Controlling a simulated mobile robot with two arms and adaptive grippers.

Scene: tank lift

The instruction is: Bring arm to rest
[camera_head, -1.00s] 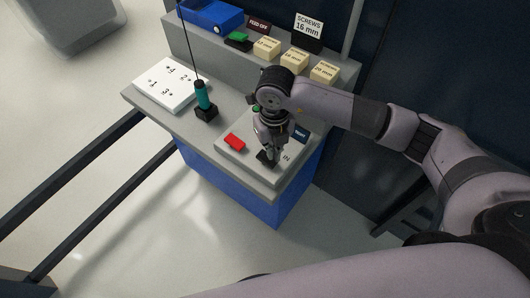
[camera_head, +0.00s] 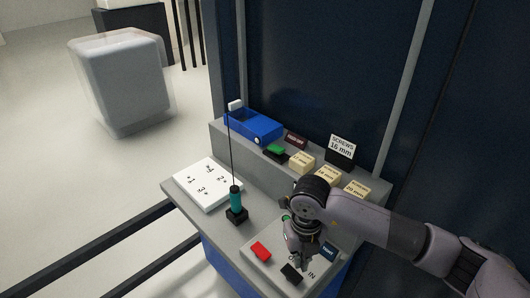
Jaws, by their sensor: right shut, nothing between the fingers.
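My right gripper (camera_head: 300,257) points down over the light panel (camera_head: 260,275) at the front right of the workbench. It is shut and empty, and my right arm reaches in from the right edge. On the panel lie a red piece (camera_head: 261,251) to the gripper's left and a black piece (camera_head: 291,273) just below its tips. I cannot tell whether the fingertips touch the panel. My left gripper is not in view.
A white numbered board (camera_head: 208,184) and a teal-handled driver on a cord (camera_head: 236,203) occupy the bench's left. The back ledge holds a blue box (camera_head: 254,125), several cream screw boxes (camera_head: 302,162) and a screws sign (camera_head: 342,148). A translucent-covered tank (camera_head: 123,80) stands far left.

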